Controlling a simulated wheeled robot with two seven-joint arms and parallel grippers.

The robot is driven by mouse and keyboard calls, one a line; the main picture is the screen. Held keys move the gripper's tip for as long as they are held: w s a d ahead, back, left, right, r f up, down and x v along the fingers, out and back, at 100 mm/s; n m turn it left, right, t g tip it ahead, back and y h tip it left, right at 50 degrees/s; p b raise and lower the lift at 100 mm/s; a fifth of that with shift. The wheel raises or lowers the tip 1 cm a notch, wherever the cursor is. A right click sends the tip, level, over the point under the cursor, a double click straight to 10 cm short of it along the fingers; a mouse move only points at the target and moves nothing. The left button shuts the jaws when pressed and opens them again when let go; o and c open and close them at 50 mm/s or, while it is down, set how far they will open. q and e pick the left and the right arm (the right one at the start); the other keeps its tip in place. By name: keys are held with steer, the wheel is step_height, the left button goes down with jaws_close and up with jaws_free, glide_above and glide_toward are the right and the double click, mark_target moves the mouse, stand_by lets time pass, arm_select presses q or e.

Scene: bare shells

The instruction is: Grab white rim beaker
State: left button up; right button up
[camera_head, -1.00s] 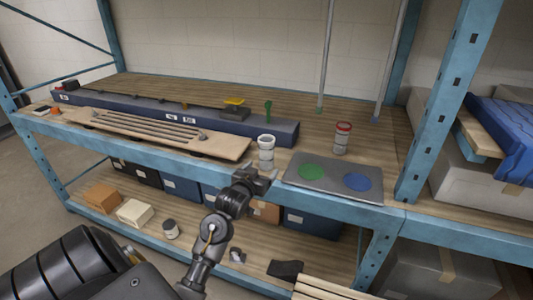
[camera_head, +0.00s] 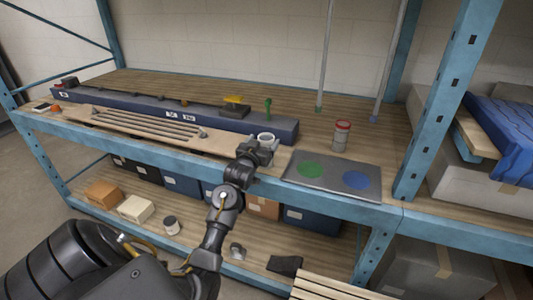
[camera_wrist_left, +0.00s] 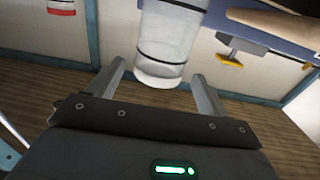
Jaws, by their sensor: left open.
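The white rim beaker (camera_head: 266,137) stands on the upper shelf in the head view, its lower part hidden behind my left gripper (camera_head: 258,150). In the left wrist view the clear beaker (camera_wrist_left: 170,42) with dark bands lies between the two fingers of my left gripper (camera_wrist_left: 158,72). The fingers are open, with a visible gap beside the beaker. My right gripper is in neither view.
A red rim beaker (camera_head: 341,137) stands to the right, behind a grey plate (camera_head: 333,176) with a green and a blue circle. A long dark blue beam (camera_head: 225,128) and a slatted wooden board (camera_head: 150,132) lie to the left. The blue shelf edge (camera_head: 215,170) runs below.

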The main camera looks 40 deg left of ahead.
mark_target(269, 135)
arm_select(q)
steer(key=p+x, duration=0.2)
steer(key=x, duration=0.3)
steer(key=shift+w+d+f, duration=0.1)
steer(key=shift+f, duration=0.05)
steer(key=c, duration=1.4)
steer(key=shift+o, duration=0.2)
